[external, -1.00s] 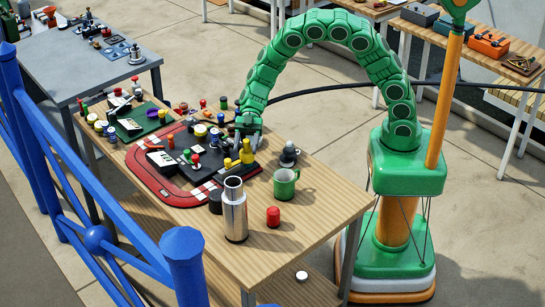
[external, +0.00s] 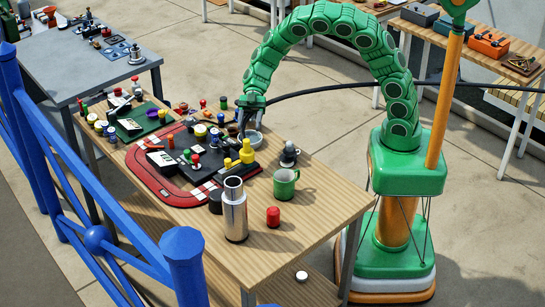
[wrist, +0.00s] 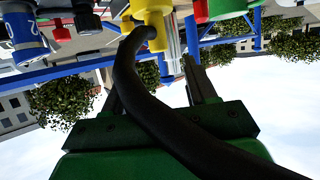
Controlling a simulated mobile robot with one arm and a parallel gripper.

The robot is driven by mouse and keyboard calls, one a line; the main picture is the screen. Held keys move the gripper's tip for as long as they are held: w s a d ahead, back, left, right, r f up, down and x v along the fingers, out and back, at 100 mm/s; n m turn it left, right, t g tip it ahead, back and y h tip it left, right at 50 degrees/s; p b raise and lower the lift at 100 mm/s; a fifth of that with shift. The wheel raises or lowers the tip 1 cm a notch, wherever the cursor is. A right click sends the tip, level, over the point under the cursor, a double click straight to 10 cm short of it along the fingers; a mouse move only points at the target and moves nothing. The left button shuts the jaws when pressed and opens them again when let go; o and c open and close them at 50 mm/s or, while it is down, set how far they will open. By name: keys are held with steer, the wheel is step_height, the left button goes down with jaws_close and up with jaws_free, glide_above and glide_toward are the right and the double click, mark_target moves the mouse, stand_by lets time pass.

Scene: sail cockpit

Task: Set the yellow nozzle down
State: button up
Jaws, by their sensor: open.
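The yellow nozzle (external: 246,152) stands upright by the edge of the black board on the wooden table. My gripper (external: 242,133) is open and empty, just above and behind it, apart from it as far as I can see. In the wrist view, which is upside down, a yellow piece (wrist: 152,14), seemingly the nozzle, shows beyond my open gripper (wrist: 160,82). A black hose (wrist: 150,110) crosses in front of the jaws and hides part of them.
The green mug (external: 286,183), metal flask (external: 234,212) and red cylinder (external: 273,217) stand toward the near end. A grey bowl (external: 255,138) is beside the gripper. The right near corner is clear.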

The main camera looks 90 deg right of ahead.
steer(key=shift+v, duration=1.8)
